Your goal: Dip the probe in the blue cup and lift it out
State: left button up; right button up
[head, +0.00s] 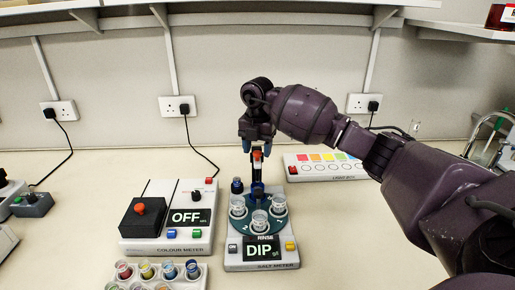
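The salt meter (262,264) stands at the centre of the bench, and its screen reads DIP. A dark turntable on it carries clear cups: a left cup (238,208), a right cup (278,205) and a front cup (259,221) by the word RINSE. I cannot tell which cup is the blue one. The dark probe (257,172) with an orange-red top stands upright behind the cups. My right gripper (257,147) points down over it, its blue fingertips apart on either side of the probe's top. Where the probe's lower end sits is hidden. My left gripper is not in view.
A colour meter (152,246) reading OFF stands to the left, with a rack of coloured vials (170,284) in front. A light box (318,174) lies behind on the right.

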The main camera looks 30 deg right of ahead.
notch_tip(320, 180, up, 11)
jog(key=shift+f, duration=0.15)
dwell(0.5)
dwell(0.4)
